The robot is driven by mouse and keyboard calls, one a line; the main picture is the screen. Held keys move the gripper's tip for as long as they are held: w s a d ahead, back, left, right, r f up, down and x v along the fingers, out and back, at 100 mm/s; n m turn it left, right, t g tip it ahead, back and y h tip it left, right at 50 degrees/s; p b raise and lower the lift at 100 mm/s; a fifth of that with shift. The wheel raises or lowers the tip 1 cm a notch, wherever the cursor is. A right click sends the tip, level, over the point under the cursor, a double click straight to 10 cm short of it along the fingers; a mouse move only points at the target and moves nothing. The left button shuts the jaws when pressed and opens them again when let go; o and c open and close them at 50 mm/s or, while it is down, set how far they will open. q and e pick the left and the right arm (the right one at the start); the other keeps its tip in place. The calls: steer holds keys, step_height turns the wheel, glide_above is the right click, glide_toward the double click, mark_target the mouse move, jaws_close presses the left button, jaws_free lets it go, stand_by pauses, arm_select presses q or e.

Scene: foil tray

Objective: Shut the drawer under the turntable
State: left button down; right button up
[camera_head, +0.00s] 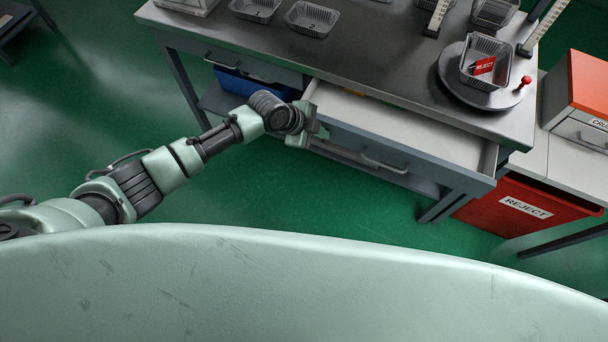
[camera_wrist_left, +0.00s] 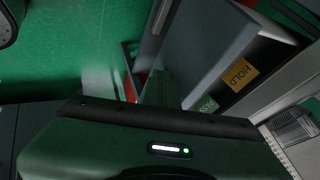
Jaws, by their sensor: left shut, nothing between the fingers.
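The drawer (camera_head: 400,125) under the turntable is pulled open, its pale inside showing below the table edge. Its grey front with a bar handle (camera_head: 385,165) faces me. The round grey turntable (camera_head: 450,75) stands on the tabletop above the drawer's right part. My left gripper (camera_head: 314,132) is shut and empty at the left end of the drawer front; I cannot tell whether it touches. In the left wrist view the drawer front (camera_wrist_left: 210,45) shows beyond the gripper, with HOLD (camera_wrist_left: 240,74) and PASS (camera_wrist_left: 206,105) labels behind it. My right gripper is not in view.
A clear tray (camera_head: 485,52) with a red REJECT card sits on the turntable, by a red knob (camera_head: 525,80). Clear trays (camera_head: 312,18) stand on the table. A blue bin (camera_head: 245,84) is under the table's left part. A red REJECT bin (camera_head: 500,215) stands at right.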

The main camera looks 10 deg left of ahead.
arm_select(q)
steer(key=b, duration=0.8)
glide_toward(335, 106)
steer(key=d+f, duration=0.1)
steer(key=s+d+f, duration=0.1)
steer(key=d, duration=0.1)
steer(key=d+f, duration=0.1)
steer(key=shift+s+d+f, duration=0.1)
steer(key=shift+s+d, duration=0.2)
steer(key=shift+d, duration=0.05)
steer(key=shift+w+d+b, duration=0.1)
steer(key=shift+w+b, duration=0.2)
steer(key=shift+w, duration=0.2)
steer(key=shift+r, duration=0.25)
